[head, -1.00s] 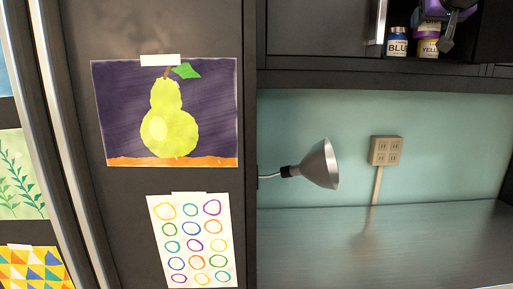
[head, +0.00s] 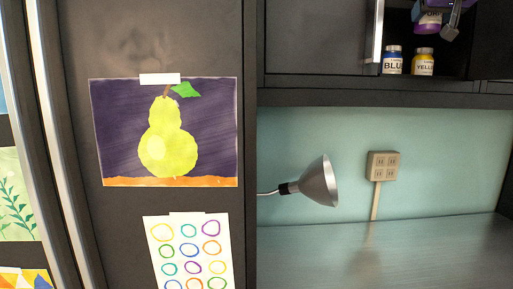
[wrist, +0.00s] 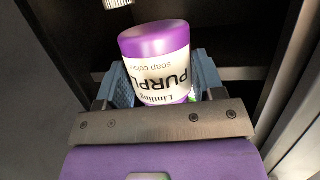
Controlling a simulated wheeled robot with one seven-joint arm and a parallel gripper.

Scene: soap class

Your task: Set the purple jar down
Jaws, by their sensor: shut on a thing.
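The purple jar (wrist: 155,75) has a purple lid and a white label reading "PURPL…". In the wrist view it sits between the blue-grey fingers of my gripper (wrist: 162,82), which are shut on it. In the head view the purple jar (head: 429,23) is at the top right, held in the air above the yellow jar, in front of or within the dark cupboard opening. My gripper (head: 452,22) is beside it, partly cut by the top edge.
A blue jar (head: 392,62) and a yellow jar (head: 423,63) stand on the cupboard shelf below the held jar. A metal handle (head: 375,30) is left of them. A lamp (head: 317,182) and an outlet (head: 383,166) are below, over a bare counter (head: 430,250).

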